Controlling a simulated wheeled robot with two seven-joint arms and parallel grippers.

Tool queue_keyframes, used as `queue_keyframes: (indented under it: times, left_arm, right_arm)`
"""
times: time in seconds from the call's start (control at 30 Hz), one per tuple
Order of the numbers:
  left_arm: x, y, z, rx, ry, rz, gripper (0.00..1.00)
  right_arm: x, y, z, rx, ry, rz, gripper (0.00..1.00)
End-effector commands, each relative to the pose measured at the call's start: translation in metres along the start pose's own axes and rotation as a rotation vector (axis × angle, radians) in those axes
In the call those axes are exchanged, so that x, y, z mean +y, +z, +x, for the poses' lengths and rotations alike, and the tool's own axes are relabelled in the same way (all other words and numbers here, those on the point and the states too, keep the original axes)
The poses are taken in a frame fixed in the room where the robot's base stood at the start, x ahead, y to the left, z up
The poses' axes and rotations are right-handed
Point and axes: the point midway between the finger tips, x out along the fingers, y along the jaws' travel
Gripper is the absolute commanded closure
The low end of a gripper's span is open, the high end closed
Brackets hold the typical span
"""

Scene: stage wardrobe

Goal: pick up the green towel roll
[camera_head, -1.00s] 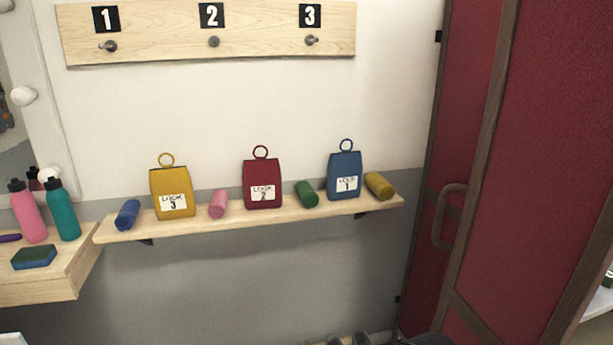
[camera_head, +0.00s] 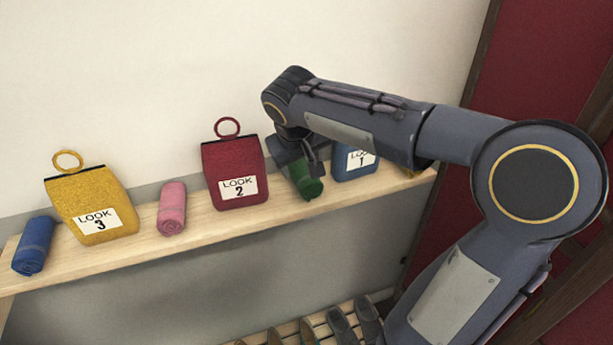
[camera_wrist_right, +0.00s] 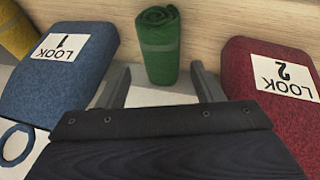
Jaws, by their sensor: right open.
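The green towel roll (camera_head: 308,186) lies on the wooden shelf between the red bag and the blue bag, partly hidden by my right gripper in the head view. It also shows in the right wrist view (camera_wrist_right: 159,45), just beyond the fingertips and between their lines. My right gripper (camera_wrist_right: 158,84) is open, with no object between its fingers. In the head view my right gripper (camera_head: 305,165) is over the shelf at the roll, its fingers partly hidden. My left gripper is not in view.
The red bag (camera_head: 234,172) and blue bag (camera_head: 350,166) stand close on either side of the roll. A pink roll (camera_head: 172,208), yellow bag (camera_head: 88,205) and blue roll (camera_head: 34,246) are farther left on the shelf (camera_head: 265,222). Shoes (camera_head: 340,325) are below.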

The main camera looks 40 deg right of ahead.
Motion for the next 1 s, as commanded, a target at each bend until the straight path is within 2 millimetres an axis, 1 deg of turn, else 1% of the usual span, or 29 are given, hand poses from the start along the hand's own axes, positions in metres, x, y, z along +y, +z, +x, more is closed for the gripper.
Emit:
queue_keyframes:
  times: [0.03,0.27,0.4,0.5,0.6,1.0]
  left_arm:
    - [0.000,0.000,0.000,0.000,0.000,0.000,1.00]
    - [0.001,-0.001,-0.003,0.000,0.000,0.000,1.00]
    - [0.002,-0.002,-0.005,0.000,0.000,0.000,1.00]
    - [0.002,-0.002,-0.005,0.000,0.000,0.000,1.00]
    - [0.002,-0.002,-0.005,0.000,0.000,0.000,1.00]
    - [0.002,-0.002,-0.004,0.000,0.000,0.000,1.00]
  right_arm:
    - [0.000,0.000,0.007,-0.004,0.002,0.000,0.40]
    - [-0.001,-0.004,0.034,-0.005,0.001,-0.002,0.40]
    - [-0.002,-0.008,0.056,-0.007,0.000,-0.001,0.40]
    - [-0.002,-0.008,0.068,-0.005,0.000,-0.002,0.40]
    - [-0.002,-0.008,0.072,-0.003,-0.001,-0.002,0.40]
    - [-0.002,-0.007,0.073,-0.002,-0.001,-0.001,0.40]
